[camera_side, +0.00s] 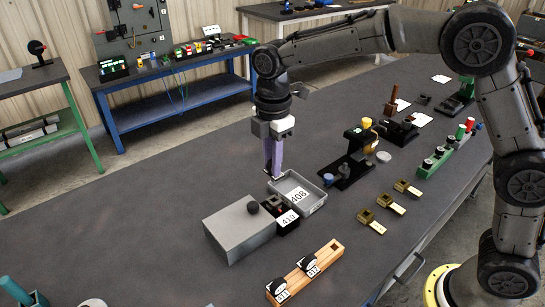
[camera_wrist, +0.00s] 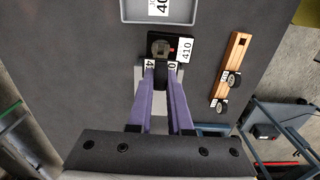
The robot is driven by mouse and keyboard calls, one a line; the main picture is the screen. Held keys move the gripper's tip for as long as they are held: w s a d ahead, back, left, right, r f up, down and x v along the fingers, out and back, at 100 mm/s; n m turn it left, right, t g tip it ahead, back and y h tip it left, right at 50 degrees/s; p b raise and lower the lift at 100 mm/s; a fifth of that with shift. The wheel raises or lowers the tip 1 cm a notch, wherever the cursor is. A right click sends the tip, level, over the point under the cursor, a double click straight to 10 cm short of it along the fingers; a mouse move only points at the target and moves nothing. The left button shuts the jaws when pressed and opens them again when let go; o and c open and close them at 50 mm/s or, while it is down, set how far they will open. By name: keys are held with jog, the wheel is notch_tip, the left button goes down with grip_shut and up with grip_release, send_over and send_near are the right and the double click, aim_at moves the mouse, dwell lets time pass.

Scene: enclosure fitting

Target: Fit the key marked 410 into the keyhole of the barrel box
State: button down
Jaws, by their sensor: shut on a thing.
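The black barrel box (camera_side: 286,226) bears a white 410 label and stands between the grey tray and the grey box. In the wrist view the barrel box (camera_wrist: 183,37) lies just beyond my fingertips, with a round grey barrel (camera_wrist: 160,48) and a small red mark on top. My gripper (camera_side: 273,177) is shut on a dark key and stands above the table, apart from the barrel box. In the wrist view the key (camera_wrist: 160,75) sits between the purple fingers (camera_wrist: 161,80). Its white label is partly covered; a 4 and a 0 show. The key's lower end is hard to make out.
A grey tray (camera_side: 319,206) labelled 408 lies behind right. A wooden rack (camera_side: 325,258) holds two black keys in front. Brass pieces (camera_side: 389,204) lie to the right.

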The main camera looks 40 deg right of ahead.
aim_at(272, 178)
jog(key=shift+f, duration=2.45)
jog(key=shift+f, duration=1.25)
jog(key=c, duration=0.8)
grip_release()
jog(key=shift+o, duration=0.2)
notch_tip(272, 178, up, 14)
jog(key=shift+f, duration=0.1)
